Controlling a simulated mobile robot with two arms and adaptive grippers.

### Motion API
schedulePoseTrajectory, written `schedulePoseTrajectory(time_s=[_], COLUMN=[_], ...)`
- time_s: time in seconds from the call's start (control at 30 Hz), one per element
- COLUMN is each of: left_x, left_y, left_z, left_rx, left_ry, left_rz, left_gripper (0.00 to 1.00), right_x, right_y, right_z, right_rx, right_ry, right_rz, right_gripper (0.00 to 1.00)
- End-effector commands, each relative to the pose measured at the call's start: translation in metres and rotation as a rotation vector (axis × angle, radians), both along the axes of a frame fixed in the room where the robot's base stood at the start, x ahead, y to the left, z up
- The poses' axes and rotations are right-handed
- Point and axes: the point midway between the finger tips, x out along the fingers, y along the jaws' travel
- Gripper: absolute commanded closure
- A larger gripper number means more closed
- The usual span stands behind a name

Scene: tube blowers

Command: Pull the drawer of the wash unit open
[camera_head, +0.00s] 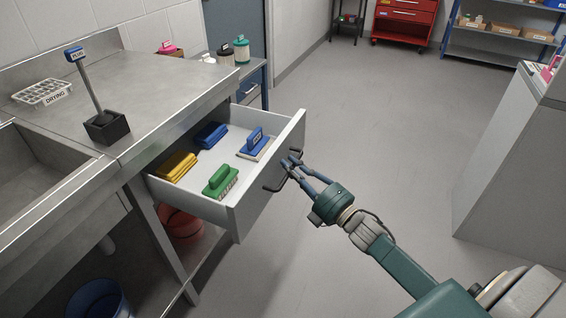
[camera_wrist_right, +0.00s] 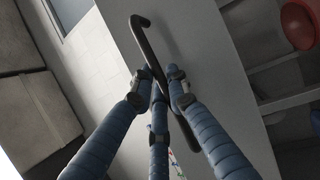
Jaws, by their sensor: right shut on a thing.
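The drawer (camera_head: 236,222) of the wash unit (camera_head: 165,110) stands well out from under the steel counter. Inside it are a yellow sponge or brush (camera_head: 177,166), a dark blue one (camera_head: 210,135), a blue-handled brush (camera_head: 255,143) and a green brush (camera_head: 220,181). My right gripper (camera_head: 292,169) is at the drawer front, shut on the dark bar handle (camera_head: 273,188). In the right wrist view its blue fingers close around the handle (camera_wrist_right: 146,45), which runs along the pale drawer front (camera_wrist_right: 205,60). My left gripper is not in view.
On the counter are a drying rack (camera_head: 42,92) and a blue-topped tool in a black holder (camera_head: 107,127). A sink (camera_head: 50,190) lies at left, with a blue bucket (camera_head: 98,298) below. A grey cabinet (camera_head: 510,150) stands at right. The floor between is clear.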

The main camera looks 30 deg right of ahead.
Motion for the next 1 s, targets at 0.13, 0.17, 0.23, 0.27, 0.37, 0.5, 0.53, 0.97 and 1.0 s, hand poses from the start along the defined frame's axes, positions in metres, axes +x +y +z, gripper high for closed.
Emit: schedulePoseTrajectory(time_s=[0.13, 0.17, 0.23, 0.27, 0.37, 0.5, 0.53, 0.97, 1.0], left_x=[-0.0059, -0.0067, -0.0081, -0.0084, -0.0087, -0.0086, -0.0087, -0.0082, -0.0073], left_y=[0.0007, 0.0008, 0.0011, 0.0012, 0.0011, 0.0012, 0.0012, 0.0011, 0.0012], left_z=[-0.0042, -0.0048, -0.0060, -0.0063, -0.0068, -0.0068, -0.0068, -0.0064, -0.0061], left_rx=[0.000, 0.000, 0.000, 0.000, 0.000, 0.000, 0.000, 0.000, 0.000], left_ry=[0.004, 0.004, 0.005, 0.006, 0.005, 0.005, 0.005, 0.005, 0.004], left_rz=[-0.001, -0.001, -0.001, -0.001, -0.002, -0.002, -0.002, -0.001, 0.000], left_gripper=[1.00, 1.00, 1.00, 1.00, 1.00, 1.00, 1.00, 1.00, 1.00], right_x=[-0.0074, -0.0081, -0.0092, -0.0095, -0.0099, -0.0098, -0.0098, -0.0094, -0.0101], right_y=[-0.0043, -0.0049, -0.0057, -0.0060, -0.0062, -0.0061, -0.0061, -0.0067, -0.0069], right_z=[-0.0017, -0.0017, -0.0016, -0.0015, -0.0016, -0.0017, -0.0018, -0.0008, -0.0009], right_rx=[0.000, 0.000, 0.000, 0.000, 0.000, 0.000, 0.000, 0.000, 0.000], right_ry=[0.004, 0.004, 0.003, 0.003, 0.003, 0.003, 0.003, 0.001, 0.001], right_rz=[0.001, 0.001, 0.001, 0.001, 0.002, 0.002, 0.002, 0.001, 0.001], right_gripper=[1.00, 1.00, 1.00, 1.00, 1.00, 1.00, 1.00, 0.66, 0.66])
